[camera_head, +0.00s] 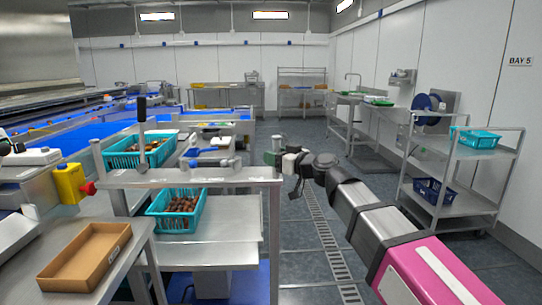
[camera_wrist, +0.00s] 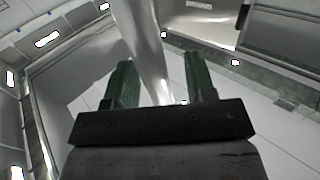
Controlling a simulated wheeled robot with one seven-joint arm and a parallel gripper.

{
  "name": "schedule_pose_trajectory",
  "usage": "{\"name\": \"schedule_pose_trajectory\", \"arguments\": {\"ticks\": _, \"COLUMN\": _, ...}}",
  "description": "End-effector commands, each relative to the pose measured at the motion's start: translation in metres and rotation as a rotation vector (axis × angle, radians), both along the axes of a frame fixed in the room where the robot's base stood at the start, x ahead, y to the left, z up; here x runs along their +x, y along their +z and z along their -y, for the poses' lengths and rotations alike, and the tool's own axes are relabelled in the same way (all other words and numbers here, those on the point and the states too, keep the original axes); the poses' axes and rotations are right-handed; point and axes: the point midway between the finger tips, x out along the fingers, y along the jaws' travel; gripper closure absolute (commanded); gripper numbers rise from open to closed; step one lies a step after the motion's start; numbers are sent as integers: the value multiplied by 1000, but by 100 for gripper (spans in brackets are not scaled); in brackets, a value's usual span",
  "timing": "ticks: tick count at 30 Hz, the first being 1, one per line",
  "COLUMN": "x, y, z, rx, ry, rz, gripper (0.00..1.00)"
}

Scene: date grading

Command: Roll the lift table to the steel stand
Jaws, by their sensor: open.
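The lift table appears to be the unit with a bare steel top (camera_head: 232,232), a blue part below it and a steel push frame (camera_head: 200,177) in front. A teal crate of dates (camera_head: 160,222) sits on its top. My gripper (camera_head: 274,157) is at the frame's upper right corner in the head view. In the wrist view its two green fingers (camera_wrist: 161,82) are apart, with a steel bar (camera_wrist: 148,45) showing between them; I cannot tell whether they touch it. Which piece is the steel stand is unclear; a steel table (camera_head: 135,262) stands at the front left.
A cardboard tray (camera_head: 60,280) lies on the front left table. A second teal crate of dates (camera_head: 113,161) and a blue conveyor (camera_head: 75,136) are behind. A steel shelf cart (camera_head: 470,208) stands at right. Floor with a drain grate (camera_head: 322,222) is open in the middle.

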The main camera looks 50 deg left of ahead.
Motion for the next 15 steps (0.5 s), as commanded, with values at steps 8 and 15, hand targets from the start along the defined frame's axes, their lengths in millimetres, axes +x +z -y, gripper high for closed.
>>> {"name": "schedule_pose_trajectory", "arguments": {"ticks": 8, "x": 1, "y": -1, "z": 56, "rx": 0, "ry": 1, "rz": 0, "gripper": 50}}
{"name": "schedule_pose_trajectory", "arguments": {"ticks": 15, "x": 4, "y": -1, "z": 83, "rx": -1, "ry": 4, "rz": -1, "gripper": 50}}
